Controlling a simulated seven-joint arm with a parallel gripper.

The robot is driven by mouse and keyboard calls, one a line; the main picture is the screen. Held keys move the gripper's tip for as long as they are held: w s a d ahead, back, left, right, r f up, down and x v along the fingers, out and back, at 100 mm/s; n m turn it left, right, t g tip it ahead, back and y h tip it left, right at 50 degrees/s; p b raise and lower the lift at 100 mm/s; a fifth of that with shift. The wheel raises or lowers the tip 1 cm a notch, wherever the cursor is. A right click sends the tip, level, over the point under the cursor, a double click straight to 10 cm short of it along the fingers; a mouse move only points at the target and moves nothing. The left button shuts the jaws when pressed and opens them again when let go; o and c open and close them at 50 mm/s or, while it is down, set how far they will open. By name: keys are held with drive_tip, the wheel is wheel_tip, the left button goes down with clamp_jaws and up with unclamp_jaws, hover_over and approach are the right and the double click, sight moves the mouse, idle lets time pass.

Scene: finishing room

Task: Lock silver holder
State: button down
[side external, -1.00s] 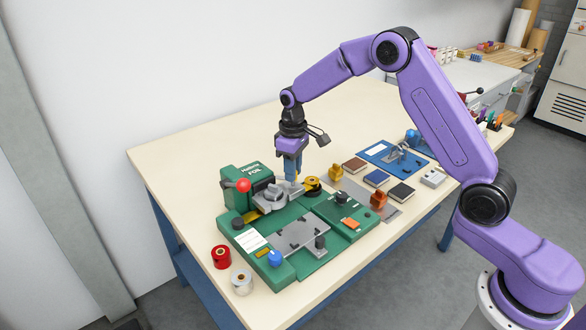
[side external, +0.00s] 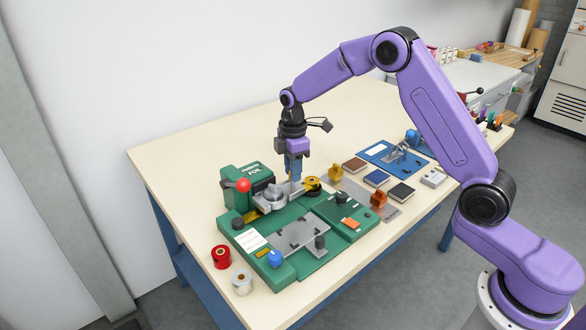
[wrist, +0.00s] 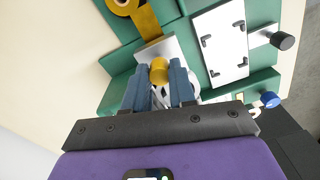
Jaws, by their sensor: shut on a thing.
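The silver holder (side external: 271,195) is a grey metal part with a round top, on the green foil machine beside its tower. In the wrist view its metal (wrist: 156,48) shows only partly, behind my fingers. My gripper (side external: 293,181) points down at the right end of the holder. Its blue fingers (wrist: 161,72) are shut on a short yellow knob (wrist: 158,71) that stands between the tips. The fingers hide the knob's lower part, and how it joins the holder is not clear.
The green machine (side external: 327,262) carries a red ball knob (side external: 243,185), a gold foil roll (side external: 312,184), a grey plate (side external: 298,236) and a blue knob (side external: 274,258). A red roll (side external: 221,257) and a pale roll (side external: 242,282) stand at front left. Small blocks and a blue board (side external: 393,157) lie right.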

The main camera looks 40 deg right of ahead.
drive_tip(key=shift+n, duration=0.5)
idle(0.3)
drive_tip(key=c, duration=0.9)
unclamp_jaws()
drive_tip(key=shift+r, duration=0.1)
wheel_tip(320, 180, up, 17)
drive_tip(key=shift+r, duration=0.15)
